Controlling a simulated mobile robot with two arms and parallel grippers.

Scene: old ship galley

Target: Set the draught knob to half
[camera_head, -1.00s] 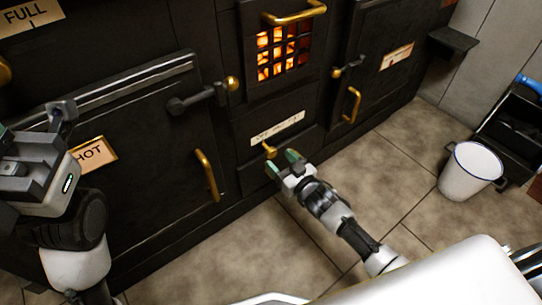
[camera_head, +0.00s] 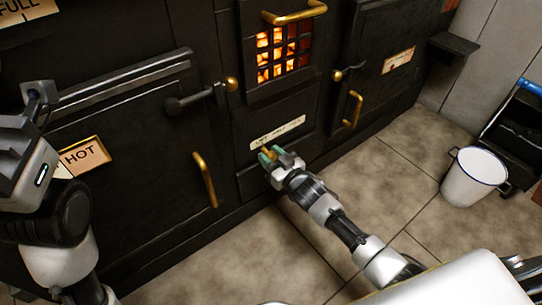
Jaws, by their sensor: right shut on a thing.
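The draught knob (camera_head: 270,155) is a small brass knob on the black stove front, just below a pale label strip (camera_head: 277,132) whose lettering is too small to read. My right gripper (camera_head: 269,156) is shut on the knob, its green-tipped fingers on either side of it and mostly hiding it. My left gripper (camera_head: 30,100) is at the left edge in front of the stove, partly cut off, and its fingertips are not clear.
A glowing firebox grate (camera_head: 284,50) with a brass handle is above the knob. A HOT sign (camera_head: 84,155) and a brass door handle (camera_head: 205,180) are on the left oven door. A white bucket (camera_head: 472,177) stands on the tiled floor at right.

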